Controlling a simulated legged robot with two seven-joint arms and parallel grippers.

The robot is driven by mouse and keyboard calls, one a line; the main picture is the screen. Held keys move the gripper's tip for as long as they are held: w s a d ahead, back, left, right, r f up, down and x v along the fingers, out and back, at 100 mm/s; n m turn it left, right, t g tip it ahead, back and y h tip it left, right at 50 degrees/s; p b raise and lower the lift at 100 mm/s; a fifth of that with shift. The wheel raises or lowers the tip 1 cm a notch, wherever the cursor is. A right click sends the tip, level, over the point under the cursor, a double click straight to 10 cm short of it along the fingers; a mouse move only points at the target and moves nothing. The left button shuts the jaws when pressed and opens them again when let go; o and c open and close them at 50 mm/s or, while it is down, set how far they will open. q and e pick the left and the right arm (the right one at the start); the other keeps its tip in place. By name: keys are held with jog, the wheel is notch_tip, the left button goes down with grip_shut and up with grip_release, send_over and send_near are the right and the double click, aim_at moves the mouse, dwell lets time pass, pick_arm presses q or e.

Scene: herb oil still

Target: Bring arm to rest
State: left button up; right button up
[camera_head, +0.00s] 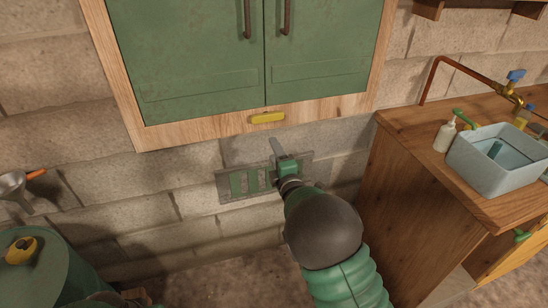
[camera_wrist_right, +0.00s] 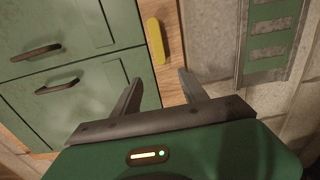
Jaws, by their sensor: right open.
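My right arm comes in from the bottom of the head view. Its gripper (camera_head: 280,152) is in front of the block wall, just below the green cabinet (camera_head: 190,50). In the right wrist view the gripper (camera_wrist_right: 158,84) has its two fingers spread apart with nothing between them. Beyond the fingertips are the cabinet's wooden lower edge and a yellow handle-like piece (camera_wrist_right: 156,40), which also shows in the head view (camera_head: 268,118). The left gripper does not show in either view.
At right, a wooden counter (camera_head: 405,122) bears a grey basin (camera_head: 480,172), a white bottle (camera_head: 445,136) and a copper pipe (camera_head: 433,78). A green drum (camera_head: 45,275) stands at lower left.

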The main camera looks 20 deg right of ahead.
jog(key=s+d+f+m+g+h+p, duration=0.1)
jog(key=s+m+g+p, duration=1)
jog(key=s, duration=2.4)
jog(key=f+m+g, duration=0.2)
jog(key=m+g, duration=0.2)
jog(key=m, duration=0.3)
jog(key=shift+s+d+m, duration=0.2)
jog(key=shift+d+m, duration=0.2)
jog(key=shift+d, duration=0.1)
jog(key=shift+c, duration=0.4)
